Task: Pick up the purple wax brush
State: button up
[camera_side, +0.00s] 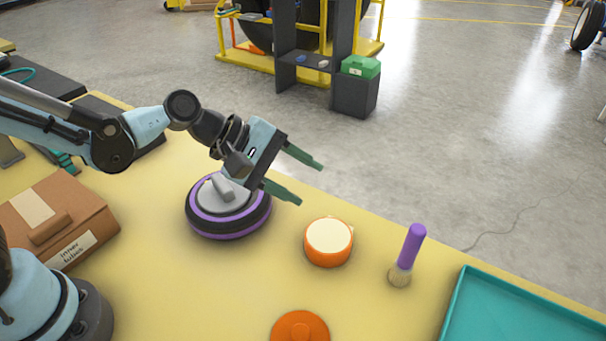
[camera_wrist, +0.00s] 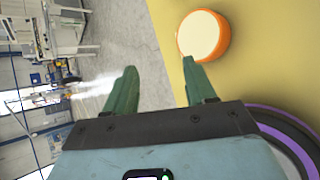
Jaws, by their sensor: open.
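The purple wax brush (camera_side: 411,247) stands on the yellow table in the side view, bristles down and handle up, leaning slightly. It is to the right of an orange tin with cream wax (camera_side: 328,241). My gripper (camera_side: 311,183) is open and empty, with green fingers above the table near its far edge, to the left of the brush. In the wrist view my fingers (camera_wrist: 160,85) are spread apart with nothing between them. The brush does not show in the wrist view. The tin (camera_wrist: 203,36) appears there beyond the right finger.
A round purple-and-black device (camera_side: 229,207) sits under my gripper. An orange lid (camera_side: 300,327) lies at the front. A teal tray (camera_side: 459,300) is at the right. A cardboard box (camera_side: 58,222) is at the left. The table is clear between tin and brush.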

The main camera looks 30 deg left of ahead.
aim_at(408, 256)
jog(key=d+f+n+h, duration=0.1)
jog(key=d+n, duration=0.1)
jog(key=d, duration=0.1)
jog(key=d+f+n+g+h, duration=0.1)
jog(key=d+n, duration=0.2)
jog(key=d+f+n+h, duration=0.1)
jog(key=d+n+h, duration=0.1)
jog(key=d, duration=0.1)
jog(key=shift+s+d+g, duration=0.15)
jog(key=shift+d+g, duration=0.05)
jog(key=shift+g, duration=0.2)
jog(key=shift+n+h, duration=0.4)
jog(key=shift+n, duration=0.3)
jog(key=x, duration=0.7)
jog(key=shift+s+d+f, duration=0.1)
jog(key=shift+s+d, duration=0.1)
jog(key=shift+d, duration=0.1)
jog(key=shift+s+x, duration=0.15)
jog(key=shift+x, duration=1.2)
jog(key=shift+s+x, duration=0.15)
jog(key=shift+x, duration=1.2)
jog(key=shift+d, duration=0.15)
grip_shut()
jog(key=shift+r, duration=0.35)
